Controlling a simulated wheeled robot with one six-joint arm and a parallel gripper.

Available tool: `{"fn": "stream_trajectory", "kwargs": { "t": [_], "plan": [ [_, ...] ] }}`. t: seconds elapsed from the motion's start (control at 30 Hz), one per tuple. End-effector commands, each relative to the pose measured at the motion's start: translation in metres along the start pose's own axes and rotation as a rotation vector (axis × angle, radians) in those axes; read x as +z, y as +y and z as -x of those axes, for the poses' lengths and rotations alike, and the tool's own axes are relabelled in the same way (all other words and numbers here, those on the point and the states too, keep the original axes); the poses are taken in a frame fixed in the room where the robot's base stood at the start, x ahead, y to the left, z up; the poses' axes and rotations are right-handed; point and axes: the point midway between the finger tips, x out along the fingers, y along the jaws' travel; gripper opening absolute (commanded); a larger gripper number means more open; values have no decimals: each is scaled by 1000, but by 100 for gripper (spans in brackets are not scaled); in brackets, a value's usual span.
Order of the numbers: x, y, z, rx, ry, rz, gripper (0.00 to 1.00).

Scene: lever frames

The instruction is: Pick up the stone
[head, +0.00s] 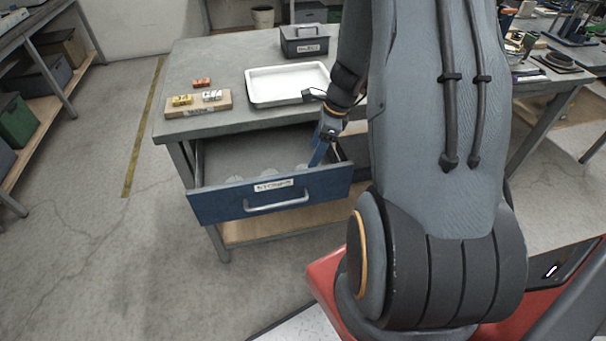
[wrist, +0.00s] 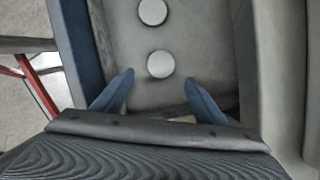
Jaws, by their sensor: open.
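Round pale disc-like pieces lie on the floor of the open blue drawer (head: 222,206); they may be the stones, but I cannot tell for sure. In the wrist view, the nearer disc (wrist: 160,64) lies just beyond my gripper's fingertips, roughly centred between them. A second disc (wrist: 152,12) lies farther off near the top edge. In the head view, a disc at the left (head: 235,178) shows partly above the drawer front. My gripper (wrist: 159,79) is open and empty, with its blue fingers spread. In the head view it points down into the drawer's right part (head: 319,155).
The drawer walls stand close on both sides of my gripper. Open floor lies left.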

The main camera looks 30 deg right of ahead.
Motion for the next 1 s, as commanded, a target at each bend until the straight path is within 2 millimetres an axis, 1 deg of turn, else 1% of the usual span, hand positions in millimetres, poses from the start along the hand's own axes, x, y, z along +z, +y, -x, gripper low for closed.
{"fn": "stream_trajectory", "kwargs": {
  "t": [0.1,0.27,0.6,0.7,0.93,1.0],
  "plan": [
    [0,1,-13,3,0,-1,66],
    [1,0,-26,3,1,-1,66],
    [4,-2,-67,3,0,-1,66],
    [4,-2,-72,1,0,-2,66],
    [4,-2,-72,1,0,-1,66],
    [4,-2,-72,1,0,-1,54]
  ]
}}
